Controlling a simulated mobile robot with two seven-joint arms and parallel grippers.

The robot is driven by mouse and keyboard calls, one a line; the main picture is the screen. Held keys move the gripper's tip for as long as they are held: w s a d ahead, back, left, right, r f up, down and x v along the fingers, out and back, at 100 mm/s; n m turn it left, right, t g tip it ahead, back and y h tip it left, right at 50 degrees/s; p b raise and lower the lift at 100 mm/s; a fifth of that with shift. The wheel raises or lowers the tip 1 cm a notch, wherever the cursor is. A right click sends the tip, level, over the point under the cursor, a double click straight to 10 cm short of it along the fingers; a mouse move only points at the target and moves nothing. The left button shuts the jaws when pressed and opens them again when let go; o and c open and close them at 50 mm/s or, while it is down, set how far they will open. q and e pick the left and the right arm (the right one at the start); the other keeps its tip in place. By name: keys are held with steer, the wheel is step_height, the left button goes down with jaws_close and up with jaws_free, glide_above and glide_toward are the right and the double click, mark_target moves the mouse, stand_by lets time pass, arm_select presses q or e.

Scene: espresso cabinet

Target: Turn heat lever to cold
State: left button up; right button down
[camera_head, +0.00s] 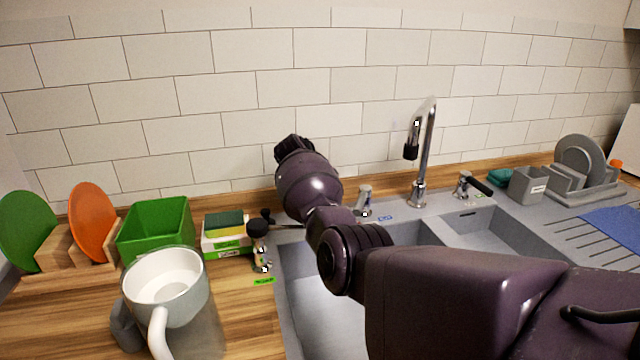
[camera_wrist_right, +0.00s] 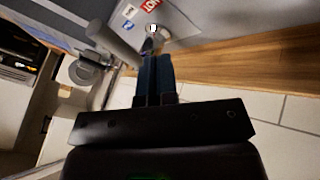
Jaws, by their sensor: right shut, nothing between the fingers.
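A short chrome fitting (camera_head: 363,200) stands at the sink's back edge, left of the tap, with a blue label beside it. I take it for the heat lever; its handle is largely hidden by my right arm. In the right wrist view a chrome fitting (camera_wrist_right: 153,38) stands by a red HOT label and a blue label. A blurred grey bar (camera_wrist_right: 112,40) lies to its left. My right gripper (camera_wrist_right: 154,62) is shut and empty, its tips close to the chrome fitting; contact cannot be told. In the head view its fingers are hidden. My left gripper is not in view.
The tall tap (camera_head: 425,150) stands right of my arm. A second lever (camera_head: 465,186) with a black handle is further right. A black-topped fitting (camera_head: 258,245), sponge box (camera_head: 227,232), green bin (camera_head: 157,228) and large grey-white mug (camera_head: 185,300) stand left of the sink.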

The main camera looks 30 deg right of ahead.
mark_target(362, 200)
steer(key=shift+x, duration=0.9)
steer(key=s+d, duration=0.1)
steer(key=s+d+p, duration=0.1)
steer(key=shift+s+d+r+p, duration=0.1)
steer(key=shift+s+r+p, duration=0.15)
steer(key=shift+s+p, duration=0.05)
steer(key=shift+s+d+f, duration=0.1)
steer(key=shift+d+f, duration=0.05)
steer(key=shift+f, duration=0.05)
